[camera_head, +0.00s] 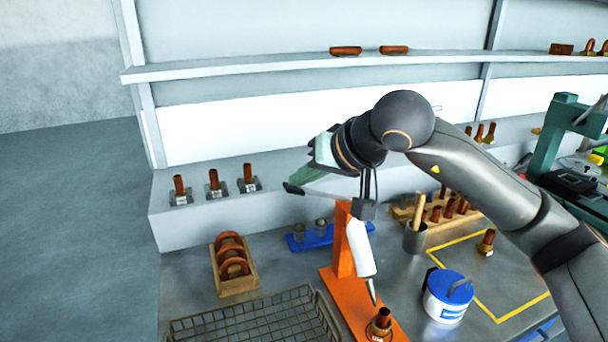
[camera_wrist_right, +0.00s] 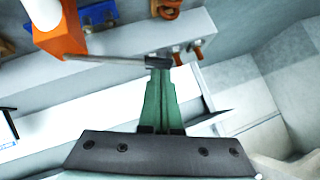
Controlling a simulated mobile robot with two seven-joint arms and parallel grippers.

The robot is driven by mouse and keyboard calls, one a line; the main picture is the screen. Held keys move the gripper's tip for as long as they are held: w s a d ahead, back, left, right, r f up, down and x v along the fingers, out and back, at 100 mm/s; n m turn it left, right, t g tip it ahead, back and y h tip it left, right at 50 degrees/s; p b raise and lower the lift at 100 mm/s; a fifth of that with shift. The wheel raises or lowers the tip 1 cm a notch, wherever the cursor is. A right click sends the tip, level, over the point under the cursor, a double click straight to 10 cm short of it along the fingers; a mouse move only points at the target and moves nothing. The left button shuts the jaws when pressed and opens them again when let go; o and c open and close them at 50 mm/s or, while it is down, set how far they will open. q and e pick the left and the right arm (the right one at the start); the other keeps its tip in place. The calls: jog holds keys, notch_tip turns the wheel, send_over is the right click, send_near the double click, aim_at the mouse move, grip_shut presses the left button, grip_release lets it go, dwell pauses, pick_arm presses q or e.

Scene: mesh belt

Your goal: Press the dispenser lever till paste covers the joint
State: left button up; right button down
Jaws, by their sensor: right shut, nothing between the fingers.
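The orange paste dispenser (camera_head: 343,242) stands on the bench with a white cartridge (camera_head: 360,248) whose grey nozzle points down. Its lever is a thin rod with a black grip (camera_head: 293,188), also seen in the right wrist view (camera_wrist_right: 158,60). My right gripper (camera_head: 300,180) has its green fingers shut and empty, with the tips at the black grip; I cannot tell if they touch it. In the wrist view the fingertips (camera_wrist_right: 160,72) overlap the grip. The copper joint (camera_head: 380,322) stands on the orange base just below the nozzle; paste on it is too small to tell. My left gripper is not in view.
A wire basket (camera_head: 255,318) is at the front. A wooden tray (camera_head: 235,285) of copper rings stands left. A white tub (camera_head: 447,297) with a blue lid stands right of the joint. Several copper fittings stand on the back ledge (camera_head: 213,184). My right arm crosses above the bench.

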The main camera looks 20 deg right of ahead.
jog(key=shift+a+f+n+h+b, duration=0.45)
jog(key=shift+a+f+h, duration=0.15)
jog(key=shift+f, duration=0.15)
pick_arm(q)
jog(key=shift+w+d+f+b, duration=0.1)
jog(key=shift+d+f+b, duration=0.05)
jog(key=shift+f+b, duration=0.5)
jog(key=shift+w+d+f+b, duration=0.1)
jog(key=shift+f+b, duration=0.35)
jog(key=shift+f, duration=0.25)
pick_arm(e)
jog(key=shift+a+f+h, duration=0.3)
jog(key=shift+a+f, duration=0.25)
jog(key=shift+f, duration=0.05)
pick_arm(q)
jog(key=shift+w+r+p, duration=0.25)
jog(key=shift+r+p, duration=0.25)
jog(key=shift+p, duration=0.25)
pick_arm(e)
jog(key=w+r+v, duration=0.2)
jog(key=v, duration=1.1)
